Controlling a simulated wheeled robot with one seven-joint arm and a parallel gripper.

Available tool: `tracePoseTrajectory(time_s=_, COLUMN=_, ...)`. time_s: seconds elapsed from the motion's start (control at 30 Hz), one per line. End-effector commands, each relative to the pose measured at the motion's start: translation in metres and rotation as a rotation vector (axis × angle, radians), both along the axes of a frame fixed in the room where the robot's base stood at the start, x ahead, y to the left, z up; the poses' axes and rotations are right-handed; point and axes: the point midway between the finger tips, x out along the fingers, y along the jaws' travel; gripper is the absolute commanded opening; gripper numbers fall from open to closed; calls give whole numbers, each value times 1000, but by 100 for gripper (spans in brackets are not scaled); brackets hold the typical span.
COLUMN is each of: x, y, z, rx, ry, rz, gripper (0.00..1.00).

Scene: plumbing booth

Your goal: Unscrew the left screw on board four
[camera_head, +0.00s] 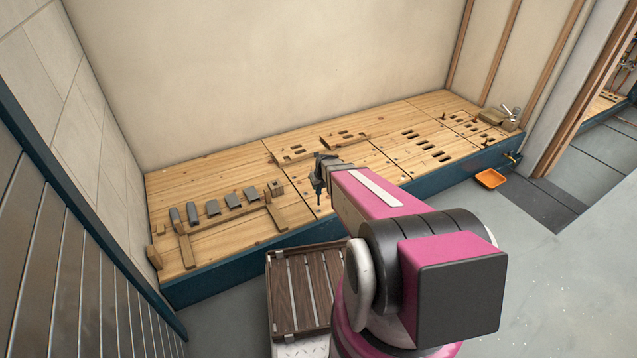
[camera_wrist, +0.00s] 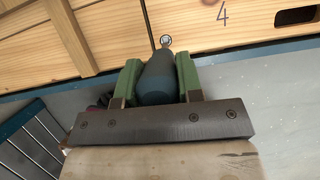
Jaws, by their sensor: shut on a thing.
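In the wrist view, my gripper (camera_wrist: 160,75) has its green fingers shut on a dark grey tapered tool (camera_wrist: 158,80), which looks like a screwdriver. The tool's tip points at a small bright round screw head (camera_wrist: 166,39) near the front edge of a wooden board (camera_wrist: 120,35). Tip and screw appear at or very near each other; I cannot tell whether they touch. The number 4 is marked to the right of the screw. In the head view, my gripper (camera_head: 321,172) is over the middle of the bench, and my arm hides part of the boards there.
The wooden bench (camera_head: 215,265) has a blue front. At its left, several grey tools (camera_head: 212,207) lie in a wooden rack. Boards with dark slots (camera_head: 425,143) extend right. A slatted crate (camera_head: 300,290) and an orange tray (camera_head: 491,179) are on the floor in front.

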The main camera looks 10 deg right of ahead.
Motion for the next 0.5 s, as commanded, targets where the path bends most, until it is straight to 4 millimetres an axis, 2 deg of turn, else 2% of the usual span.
tracePoseTrajectory(time_s=0.5, x=0, y=0, z=-32, rx=-1, ry=1, rz=1, gripper=8)
